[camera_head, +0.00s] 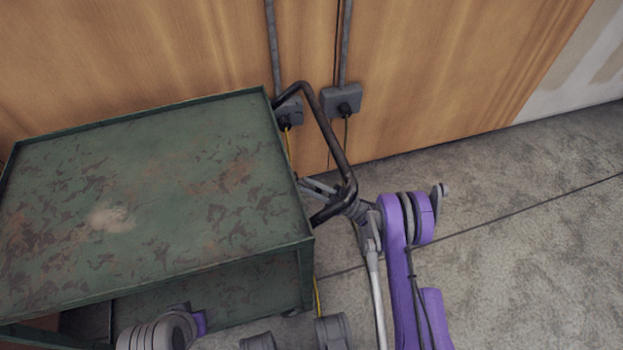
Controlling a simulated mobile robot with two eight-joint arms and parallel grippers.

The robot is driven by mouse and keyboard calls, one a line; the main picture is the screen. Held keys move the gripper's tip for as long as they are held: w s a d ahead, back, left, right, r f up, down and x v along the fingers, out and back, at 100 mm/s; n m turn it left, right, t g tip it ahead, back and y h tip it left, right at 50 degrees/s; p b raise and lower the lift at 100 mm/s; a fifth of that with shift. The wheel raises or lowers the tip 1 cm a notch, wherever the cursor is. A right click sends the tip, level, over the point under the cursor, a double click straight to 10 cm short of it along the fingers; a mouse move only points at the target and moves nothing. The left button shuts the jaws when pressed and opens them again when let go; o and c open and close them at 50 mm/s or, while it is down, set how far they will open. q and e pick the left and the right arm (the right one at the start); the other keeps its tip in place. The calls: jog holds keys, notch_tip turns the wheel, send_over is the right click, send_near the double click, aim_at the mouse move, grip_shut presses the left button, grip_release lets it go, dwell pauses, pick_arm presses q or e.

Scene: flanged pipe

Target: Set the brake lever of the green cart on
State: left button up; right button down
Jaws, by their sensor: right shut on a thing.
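The green cart (150,190) stands at the left, its worn, rust-patched top facing up. A dark bent push handle (326,130) juts from its right end. My right gripper (318,188) reaches in from the right, beside the lower part of the handle at the cart's right end. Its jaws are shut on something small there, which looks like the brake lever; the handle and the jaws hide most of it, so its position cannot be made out. My left gripper is not in view.
A wooden wall (440,70) stands close behind the cart. Two grey electrical boxes (342,100) with conduits and hanging cables sit on it behind the handle. The concrete floor (530,240) at the right is clear.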

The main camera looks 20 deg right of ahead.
jog(key=shift+a+f+m+t+y, duration=0.45)
jog(key=shift+a+m+t, duration=0.1)
jog(key=shift+m+t, duration=0.4)
jog(key=shift+a, duration=0.15)
jog(key=c, duration=0.9)
grip_release()
jog(key=shift+t, duration=0.25)
jog(key=shift+w+f, duration=0.1)
jog(key=shift+w, duration=0.1)
jog(key=shift+s, duration=0.1)
jog(key=p+v, duration=0.1)
jog(key=v, duration=1)
